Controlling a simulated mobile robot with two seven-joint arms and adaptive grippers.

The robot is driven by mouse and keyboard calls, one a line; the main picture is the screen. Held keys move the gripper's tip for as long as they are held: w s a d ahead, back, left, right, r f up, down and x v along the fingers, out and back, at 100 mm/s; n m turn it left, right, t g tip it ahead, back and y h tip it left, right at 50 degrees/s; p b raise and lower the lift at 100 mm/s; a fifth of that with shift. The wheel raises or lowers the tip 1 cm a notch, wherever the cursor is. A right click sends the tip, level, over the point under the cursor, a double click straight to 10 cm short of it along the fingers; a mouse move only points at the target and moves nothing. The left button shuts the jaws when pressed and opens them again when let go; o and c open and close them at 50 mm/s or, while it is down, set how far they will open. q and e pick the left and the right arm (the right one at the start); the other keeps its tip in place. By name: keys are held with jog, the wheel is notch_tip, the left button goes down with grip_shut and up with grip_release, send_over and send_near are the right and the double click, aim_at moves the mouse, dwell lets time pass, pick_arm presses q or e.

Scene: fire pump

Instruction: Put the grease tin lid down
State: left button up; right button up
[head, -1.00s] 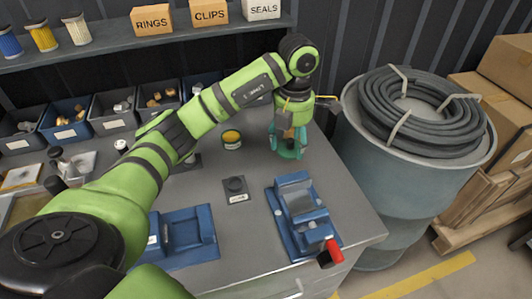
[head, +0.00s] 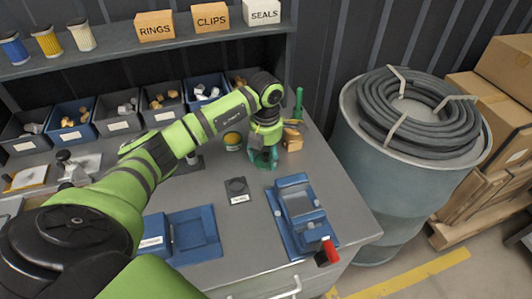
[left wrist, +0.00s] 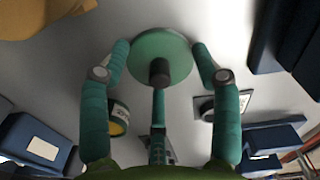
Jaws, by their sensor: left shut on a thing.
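My left gripper (head: 263,160) is low over the grey workbench, just right of the grease tin. My right gripper is not in view.
A dark round piece on a labelled square plate (head: 237,188) lies in front of the gripper. A blue fixture (head: 297,210) stands front right and a blue tray (head: 192,232) front left. A green bottle (head: 298,104) and a brown item (head: 292,138) are behind right.

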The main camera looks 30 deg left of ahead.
aim_at(266, 154)
pick_arm(q)
jog(key=shift+f, duration=0.1)
jog(key=o, duration=0.9)
jog(key=shift+o, duration=0.2)
jog(key=shift+r, duration=0.3)
notch_tip(266, 154, up, 12)
jog(key=b, duration=0.2)
jog(key=shift+f+b, duration=0.15)
jog(key=shift+b, duration=0.2)
